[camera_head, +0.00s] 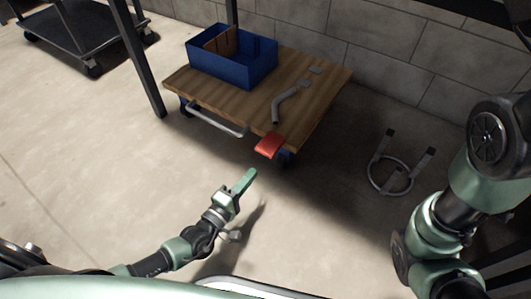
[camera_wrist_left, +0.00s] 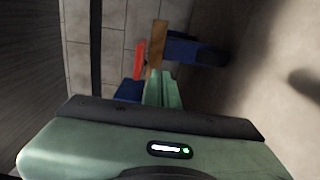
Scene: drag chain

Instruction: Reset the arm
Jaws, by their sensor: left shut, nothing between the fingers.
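My left gripper (camera_head: 245,181) is shut and empty. In the head view it hangs over bare floor in front of the wooden-topped cart, apart from it. Its green fingers also show together in the left wrist view (camera_wrist_left: 162,88), with the cart beyond them. My right arm (camera_head: 440,225) comes in at the right edge of the head view. Several of its links show, but I cannot make out its gripper.
The wheeled cart (camera_head: 240,98) carries a blue box (camera_head: 232,60) and a bent grey bar (camera_head: 285,100). A red piece (camera_head: 270,145) is at its near corner. A ring-shaped stand (camera_head: 390,175) is on the floor to the right. A dark trolley (camera_head: 80,32) stands back left. Front floor is clear.

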